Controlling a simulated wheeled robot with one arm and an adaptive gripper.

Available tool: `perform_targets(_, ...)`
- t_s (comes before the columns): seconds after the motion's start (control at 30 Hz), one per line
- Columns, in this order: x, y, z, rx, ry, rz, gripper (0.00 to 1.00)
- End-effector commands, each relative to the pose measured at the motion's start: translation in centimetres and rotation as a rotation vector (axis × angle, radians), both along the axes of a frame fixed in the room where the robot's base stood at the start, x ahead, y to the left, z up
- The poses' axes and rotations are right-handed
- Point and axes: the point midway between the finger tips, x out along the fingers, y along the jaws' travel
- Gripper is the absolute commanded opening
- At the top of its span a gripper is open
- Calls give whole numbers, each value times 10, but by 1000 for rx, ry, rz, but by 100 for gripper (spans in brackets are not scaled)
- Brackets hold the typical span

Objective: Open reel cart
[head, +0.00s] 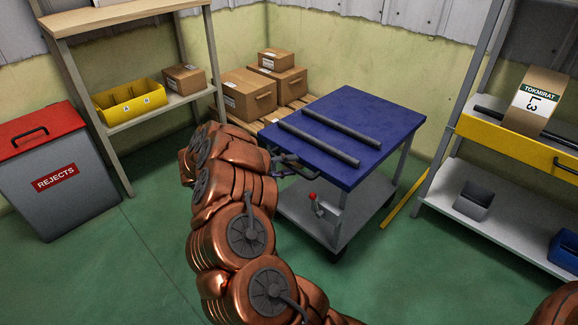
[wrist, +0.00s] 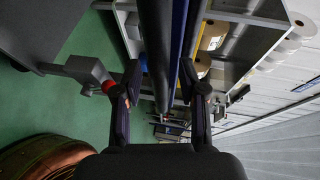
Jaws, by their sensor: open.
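The cart with a blue top (head: 375,115) stands in the middle of the head view, with two dark rods (head: 318,142) lying on it. A grey lever with a red knob (head: 313,197) rises from its lower shelf, near the front. My gripper (head: 287,165) is at the cart's near left edge, partly hidden by my arm. In the wrist view my gripper (wrist: 160,75) is open, its fingers on either side of a dark bar (wrist: 155,50) and the blue edge (wrist: 179,35). Contact cannot be told. The red knob (wrist: 107,87) shows beside the left finger.
A grey bin marked REJECTS (head: 55,180) and a shelf with a yellow bin (head: 130,103) stand at the left. Cardboard boxes (head: 250,95) sit behind the cart. A rack with a yellow drawer front (head: 500,140) is at the right. Green floor is clear in front.

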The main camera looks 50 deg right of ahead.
Motion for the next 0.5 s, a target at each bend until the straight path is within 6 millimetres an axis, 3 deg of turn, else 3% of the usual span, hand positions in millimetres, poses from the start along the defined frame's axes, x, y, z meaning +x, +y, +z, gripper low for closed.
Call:
perform_targets(0.23,5,9,2,0,-1,2,41)
perform_targets(0.5,23,44,9,0,-2,5,41)
